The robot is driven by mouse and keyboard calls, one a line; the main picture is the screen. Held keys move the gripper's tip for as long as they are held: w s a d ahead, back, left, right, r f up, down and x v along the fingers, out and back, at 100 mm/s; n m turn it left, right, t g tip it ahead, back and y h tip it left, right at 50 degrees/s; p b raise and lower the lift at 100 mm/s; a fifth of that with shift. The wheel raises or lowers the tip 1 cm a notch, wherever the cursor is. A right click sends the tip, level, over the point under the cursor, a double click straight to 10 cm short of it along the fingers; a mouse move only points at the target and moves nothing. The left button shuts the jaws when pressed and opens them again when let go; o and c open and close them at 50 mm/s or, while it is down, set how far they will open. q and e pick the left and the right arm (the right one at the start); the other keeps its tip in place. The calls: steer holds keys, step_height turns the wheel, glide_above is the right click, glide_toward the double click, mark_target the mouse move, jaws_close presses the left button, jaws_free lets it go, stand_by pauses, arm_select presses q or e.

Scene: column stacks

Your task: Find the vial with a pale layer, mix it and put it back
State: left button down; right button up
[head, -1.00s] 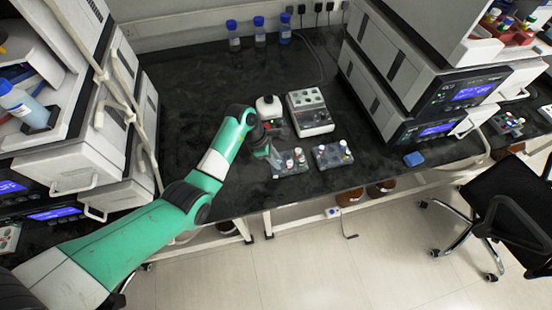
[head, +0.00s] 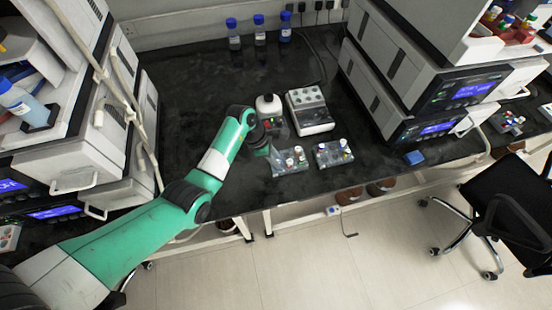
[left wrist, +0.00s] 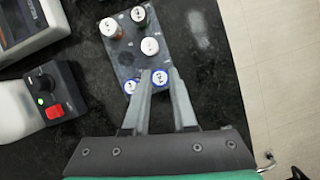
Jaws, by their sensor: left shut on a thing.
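My left gripper (head: 272,153) reaches down over the left end of the near rack (head: 291,169). In the left wrist view its fingertips (left wrist: 161,74) are closed on a blue-rimmed, white-topped vial (left wrist: 160,77) at the rack's near edge. I cannot tell whether this vial is lifted. Another blue-rimmed vial (left wrist: 130,87) is just left of the fingers, partly hidden. No pale layer can be made out. My right gripper is out of view.
A second vial rack (head: 333,154) stands to the right. A grey block with wells (head: 310,112) is behind it. Blue-capped bottles (head: 259,32) line the wall. Instrument stacks (head: 415,85) flank the bench.

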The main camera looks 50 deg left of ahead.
arm_select(q)
steer(key=shift+f, duration=0.15)
steer(key=shift+f, duration=0.35)
steer(key=shift+f, duration=0.1)
steer(key=shift+c, duration=1.6)
jaws_free()
step_height(320, 180, up, 6)
steer(key=p, duration=0.6)
